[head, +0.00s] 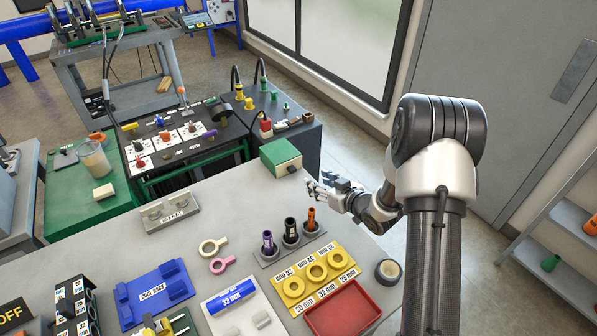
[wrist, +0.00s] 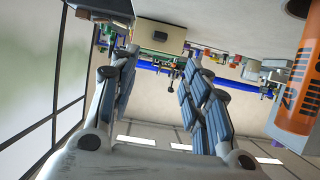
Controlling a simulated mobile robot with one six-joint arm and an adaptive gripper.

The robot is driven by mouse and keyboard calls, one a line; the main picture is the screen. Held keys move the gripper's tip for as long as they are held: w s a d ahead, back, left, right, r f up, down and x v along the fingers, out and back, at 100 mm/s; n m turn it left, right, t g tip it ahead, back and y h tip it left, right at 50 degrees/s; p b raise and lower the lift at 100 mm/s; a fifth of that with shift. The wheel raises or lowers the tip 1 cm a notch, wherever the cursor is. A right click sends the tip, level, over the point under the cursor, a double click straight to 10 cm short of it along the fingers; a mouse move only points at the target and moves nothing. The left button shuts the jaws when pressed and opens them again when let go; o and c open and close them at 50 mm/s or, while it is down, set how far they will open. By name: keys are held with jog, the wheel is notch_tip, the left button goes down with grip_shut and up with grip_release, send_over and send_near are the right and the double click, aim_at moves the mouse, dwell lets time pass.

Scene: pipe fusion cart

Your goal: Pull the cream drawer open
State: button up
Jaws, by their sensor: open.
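A small green box (head: 279,151) stands at the far right edge of the grey table, with the cream drawer (head: 288,168) forming its front face. In the wrist view the picture is upside down; there the cream drawer front (wrist: 148,41) shows a small dark knob (wrist: 160,36). The drawer looks shut. My gripper (head: 322,190) is in front of and to the right of the box, apart from it. In the wrist view the fingers of my gripper (wrist: 158,65) are spread and empty, with the drawer front beyond the gap between them.
A stand with purple, black and orange tubes (head: 290,232) is near my gripper; an orange tube (wrist: 295,85) looms close in the wrist view. A yellow ring holder (head: 317,272), red tray (head: 343,312) and tape roll (head: 388,271) lie nearer. The table between box and tubes is clear.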

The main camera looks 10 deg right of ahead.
aim_at(294, 170)
jog(key=b+x, duration=0.3)
jog(key=x, duration=1.1)
jog(key=shift+w+f, duration=0.2)
jog(key=shift+c, duration=0.5)
grip_shut()
